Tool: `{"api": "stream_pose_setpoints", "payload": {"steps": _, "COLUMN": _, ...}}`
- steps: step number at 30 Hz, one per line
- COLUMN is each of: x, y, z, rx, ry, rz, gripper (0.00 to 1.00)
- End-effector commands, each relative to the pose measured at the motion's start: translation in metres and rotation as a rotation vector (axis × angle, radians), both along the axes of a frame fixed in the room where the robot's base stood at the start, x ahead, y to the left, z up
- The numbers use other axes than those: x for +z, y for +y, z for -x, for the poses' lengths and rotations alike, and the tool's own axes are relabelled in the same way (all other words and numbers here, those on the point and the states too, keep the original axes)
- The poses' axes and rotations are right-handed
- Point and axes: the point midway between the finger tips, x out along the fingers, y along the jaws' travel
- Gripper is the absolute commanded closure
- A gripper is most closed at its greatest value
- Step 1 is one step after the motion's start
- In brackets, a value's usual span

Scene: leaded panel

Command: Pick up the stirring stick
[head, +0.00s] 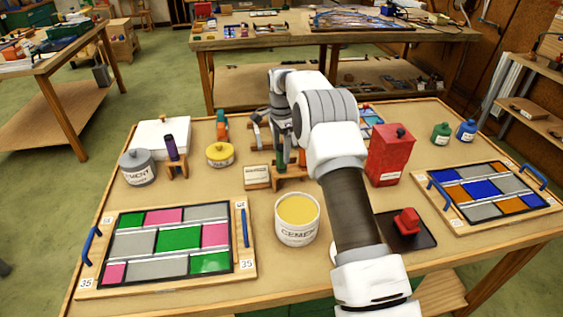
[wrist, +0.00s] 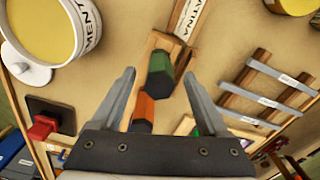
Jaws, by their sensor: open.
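No thing is clearly marked as the stirring stick, and I cannot tell which one it is. A dark green handle (head: 281,163) stands at a small wooden stand (head: 290,181) near the table's middle. In the wrist view the green handle (wrist: 160,77) lies between my fingertips, apart from both. An orange handle (wrist: 143,108) shows just below it, partly hidden by my gripper's body. My gripper (wrist: 159,74) is open and empty, pointing down over the stand; it also shows in the head view (head: 287,137). A purple-handled tool (head: 171,148) stands in another wooden holder (head: 177,168).
A red box (head: 389,156) is close on the right. Glass panels lie at left (head: 170,240) and right (head: 490,195). Grey bars on a rack (wrist: 262,97) are nearby.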

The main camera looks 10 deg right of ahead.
Motion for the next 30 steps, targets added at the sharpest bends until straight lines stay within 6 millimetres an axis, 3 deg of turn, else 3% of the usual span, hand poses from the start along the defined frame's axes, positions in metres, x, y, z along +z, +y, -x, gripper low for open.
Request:
{"api": "stream_pose_setpoints", "payload": {"steps": 9, "x": -0.044, "y": -0.001, "z": 0.001, "rx": 0.000, "ry": 0.003, "rz": 0.000, "gripper": 0.23}}
{"api": "stream_pose_setpoints", "payload": {"steps": 18, "x": -0.049, "y": -0.001, "z": 0.001, "rx": 0.000, "ry": 0.000, "rz": 0.000, "gripper": 0.23}}
{"api": "stream_pose_setpoints", "payload": {"steps": 30, "x": -0.048, "y": 0.000, "z": 0.001, "rx": 0.000, "ry": 0.000, "rz": 0.000, "gripper": 0.95}}
